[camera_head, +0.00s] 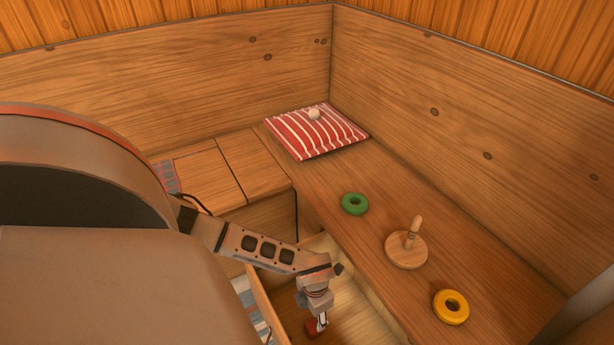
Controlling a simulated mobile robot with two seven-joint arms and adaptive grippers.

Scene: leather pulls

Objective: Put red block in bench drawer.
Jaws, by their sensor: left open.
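The bench drawer (352,309) is pulled open at the bottom centre, and its pale wooden inside shows. My left gripper (319,321) points down into the drawer space and is open. A small red piece, which looks like the red block (311,330), shows right at its fingertips, low in the drawer area. It is partly hidden by the gripper, and I cannot tell whether it touches the fingers or rests on the drawer floor. My right gripper is not in view.
On the bench seat are a green ring (355,204), a wooden peg stand (407,249) and a yellow ring (451,307). A red-striped cushion (316,132) with a small pale ball (314,113) lies in the corner. High wooden backs close off both sides.

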